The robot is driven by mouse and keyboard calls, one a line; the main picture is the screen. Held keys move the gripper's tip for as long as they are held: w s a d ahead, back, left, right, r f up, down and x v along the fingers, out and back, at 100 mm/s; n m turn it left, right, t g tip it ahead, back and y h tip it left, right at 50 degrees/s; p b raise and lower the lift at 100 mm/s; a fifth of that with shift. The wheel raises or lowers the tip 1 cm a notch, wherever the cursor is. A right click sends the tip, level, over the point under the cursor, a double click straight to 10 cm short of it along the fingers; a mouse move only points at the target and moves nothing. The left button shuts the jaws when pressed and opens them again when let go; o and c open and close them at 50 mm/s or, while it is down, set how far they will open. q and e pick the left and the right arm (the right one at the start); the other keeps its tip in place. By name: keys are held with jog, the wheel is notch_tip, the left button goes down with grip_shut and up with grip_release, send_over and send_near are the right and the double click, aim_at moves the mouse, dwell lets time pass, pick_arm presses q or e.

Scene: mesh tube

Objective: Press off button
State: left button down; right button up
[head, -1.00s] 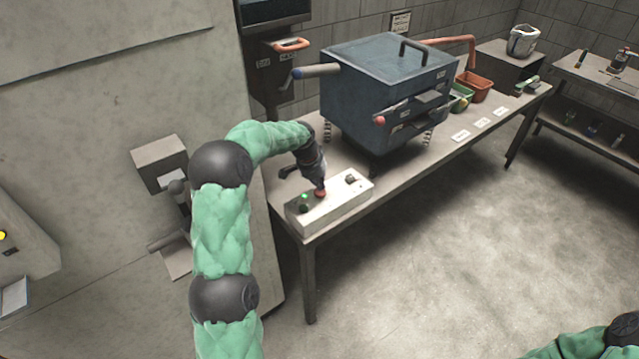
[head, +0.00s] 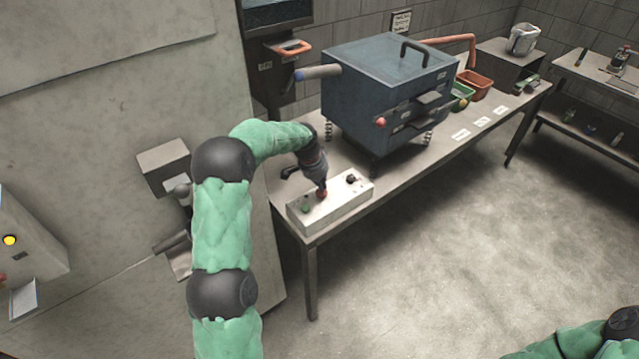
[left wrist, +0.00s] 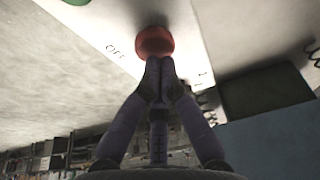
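A pale control box (head: 340,209) sits at the near end of the long table. It carries a green button (head: 306,209), a red button (head: 322,196) and a black knob (head: 351,180). My left gripper (head: 320,186) points down at the red button. In the left wrist view the red button (left wrist: 154,40) has lettering beside it that looks like "OFF". There the fingers of my left gripper (left wrist: 160,66) are shut together with nothing between them, and their tips appear to touch the button's edge. My right gripper is out of view.
A blue-grey machine (head: 385,90) with a handled lid stands on the table (head: 440,160) just behind the control box. Green and red bins (head: 473,86) stand farther along. A grey panel with a yellow lamp (head: 10,240) is at the far left. The floor at right is clear.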

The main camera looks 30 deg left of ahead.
pick_arm(q)
jog(key=p+v, duration=0.3)
jog(key=v, duration=0.9)
jog(key=shift+w, duration=0.35)
jog(key=shift+r, duration=0.15)
jog(key=s+d+f+n+h, duration=0.1)
jog(key=s+d+f, duration=0.3)
jog(key=d+f, duration=0.3)
jog(key=s+d+f+n+g, duration=0.1)
jog(key=s+d+f, duration=0.3)
jog(key=f, duration=0.5)
jog(key=s+d+f+n+h, duration=0.1)
jog(key=s+d+f, duration=0.2)
jog(key=d+f, duration=0.45)
jog(key=s+d+f+n, duration=0.1)
jog(key=s+d+f, duration=0.1)
jog(key=s, duration=0.5)
jog(key=s+d+f+n+g, duration=0.1)
jog(key=s+d+f, duration=0.2)
jog(key=s+d, duration=0.2)
jog(key=s+d+f+n, duration=0.2)
jog(key=s+d+f, duration=0.1)
jog(key=s, duration=0.6)
jog(key=shift+d+g+h, duration=0.3)
jog(key=shift+d+h, duration=0.1)
jog(key=shift+d, duration=0.05)
